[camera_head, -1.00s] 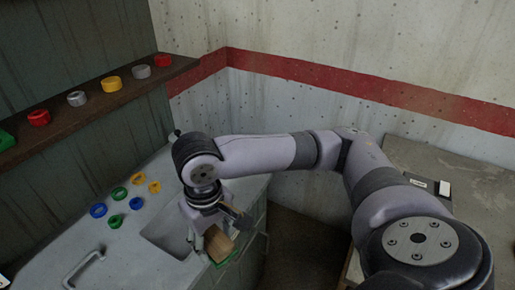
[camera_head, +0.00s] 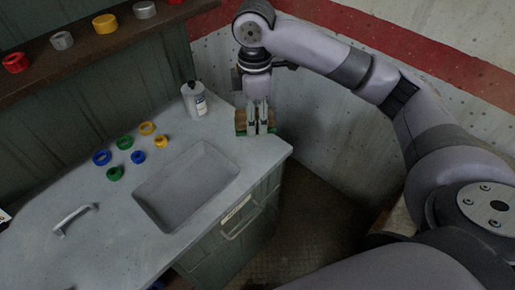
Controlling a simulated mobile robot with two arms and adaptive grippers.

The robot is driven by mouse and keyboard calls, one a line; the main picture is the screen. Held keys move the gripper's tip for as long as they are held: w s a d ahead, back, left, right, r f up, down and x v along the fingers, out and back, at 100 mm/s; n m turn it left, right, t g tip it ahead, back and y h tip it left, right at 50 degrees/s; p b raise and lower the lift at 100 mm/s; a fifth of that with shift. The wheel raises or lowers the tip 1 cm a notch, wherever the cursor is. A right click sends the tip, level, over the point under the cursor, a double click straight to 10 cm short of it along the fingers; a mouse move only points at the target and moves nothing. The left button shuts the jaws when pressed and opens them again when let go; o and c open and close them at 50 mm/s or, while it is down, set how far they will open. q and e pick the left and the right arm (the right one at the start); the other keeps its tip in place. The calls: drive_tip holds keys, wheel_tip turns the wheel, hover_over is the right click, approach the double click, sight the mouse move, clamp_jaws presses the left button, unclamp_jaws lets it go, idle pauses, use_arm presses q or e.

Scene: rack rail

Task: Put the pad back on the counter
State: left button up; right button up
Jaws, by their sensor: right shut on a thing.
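The pad (camera_head: 241,121) is tan-brown with green at its lower edge. My right gripper (camera_head: 257,130) points down and is shut on it, with the fingers covering its middle. The pad is at the far right end of the grey counter (camera_head: 80,225), near the wall-side corner. I cannot tell whether it touches the counter top or is just above it. My left gripper is not in view.
A white bottle (camera_head: 194,101) stands on the counter left of the pad. Several coloured rings (camera_head: 125,143) lie farther left. A sink basin (camera_head: 187,187) is sunk in the counter, with a tap (camera_head: 75,218) beside it. A shelf (camera_head: 75,64) runs above.

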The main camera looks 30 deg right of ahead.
drive_tip(key=w+d+r+n, duration=0.25)
drive_tip(key=w+n, duration=0.25)
drive_tip(key=n, duration=0.8)
hover_over(258, 148)
wheel_tip(258, 148, down, 15)
drive_tip(key=shift+f, duration=0.2)
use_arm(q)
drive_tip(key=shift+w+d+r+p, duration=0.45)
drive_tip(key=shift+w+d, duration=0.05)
use_arm(e)
drive_tip(key=shift+f, duration=2.5)
drive_tip(key=shift+f, duration=0.15)
drive_tip(key=o, duration=1.1)
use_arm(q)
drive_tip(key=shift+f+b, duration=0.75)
use_arm(e)
wheel_tip(258, 148, up, 12)
drive_tip(key=shift+r, duration=0.2)
